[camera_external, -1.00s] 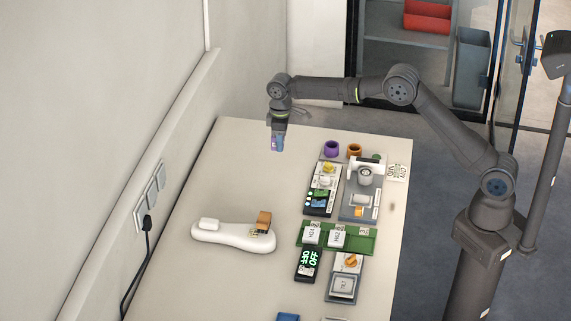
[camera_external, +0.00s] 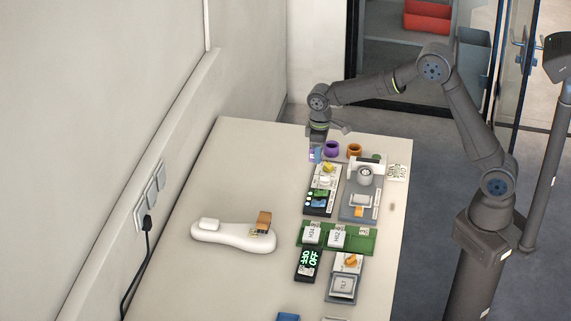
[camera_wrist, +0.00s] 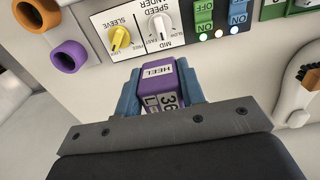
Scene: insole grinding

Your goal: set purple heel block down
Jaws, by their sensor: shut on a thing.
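The purple heel block (camera_wrist: 165,87) is held between the blue fingers of my gripper (camera_wrist: 160,90) in the wrist view. It carries white labels reading "HEEL" and "36 L". In the external view my gripper (camera_external: 315,153) is shut on it over the far end of the table, just left of the purple ring. The block is small and mostly hidden there. I cannot tell whether it touches the table.
A purple ring (camera_external: 332,148) and an orange ring (camera_external: 354,150) stand right of my gripper. The sander control panel (camera_external: 322,190) with a yellow knob (camera_wrist: 120,38) is close in front. A white insole-shaped form (camera_external: 232,236) lies farther left.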

